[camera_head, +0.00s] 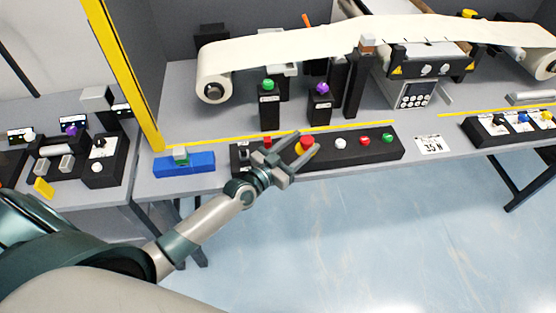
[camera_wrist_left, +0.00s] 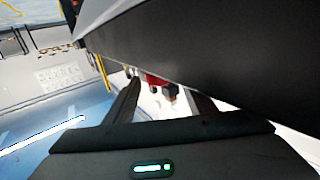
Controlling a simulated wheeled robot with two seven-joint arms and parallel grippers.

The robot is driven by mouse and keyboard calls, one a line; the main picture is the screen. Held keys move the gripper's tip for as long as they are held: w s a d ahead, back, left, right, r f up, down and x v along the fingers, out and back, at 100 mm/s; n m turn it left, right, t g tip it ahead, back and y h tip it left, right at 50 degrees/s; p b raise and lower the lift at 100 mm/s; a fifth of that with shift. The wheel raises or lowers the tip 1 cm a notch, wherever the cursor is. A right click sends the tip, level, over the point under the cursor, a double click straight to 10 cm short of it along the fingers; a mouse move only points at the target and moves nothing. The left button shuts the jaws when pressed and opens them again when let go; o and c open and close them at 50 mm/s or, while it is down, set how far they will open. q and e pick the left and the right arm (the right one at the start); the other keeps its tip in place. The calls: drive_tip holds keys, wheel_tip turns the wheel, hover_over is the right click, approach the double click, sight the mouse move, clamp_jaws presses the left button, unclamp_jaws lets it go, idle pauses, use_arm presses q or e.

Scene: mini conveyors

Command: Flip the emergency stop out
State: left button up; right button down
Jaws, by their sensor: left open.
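The red emergency stop button (camera_head: 306,141), with a bit of yellow beside it, sits on a long black control box (camera_head: 375,152) at the table's front edge. My left gripper (camera_head: 303,145) is open, and its two fingers reach toward the red button, one on each side of it in the head view. In the left wrist view a red part (camera_wrist_left: 155,80) shows between the open fingers (camera_wrist_left: 165,95). The box's dark side fills much of that view. I cannot tell whether the fingers touch the button. My right gripper is not in view.
On the same box are a white button (camera_head: 340,143), a red button (camera_head: 364,140) and a green button (camera_head: 387,135). A blue block (camera_head: 190,166) lies to the left. Posts with green (camera_head: 268,85) and purple (camera_head: 322,88) knobs stand behind. The floor in front is clear.

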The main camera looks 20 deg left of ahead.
use_arm(q)
drive_tip(key=b+v, duration=0.3)
drive_tip(key=v, duration=1.4)
drive_tip(key=shift+b, duration=0.4)
drive_tip(key=shift+d, duration=0.15)
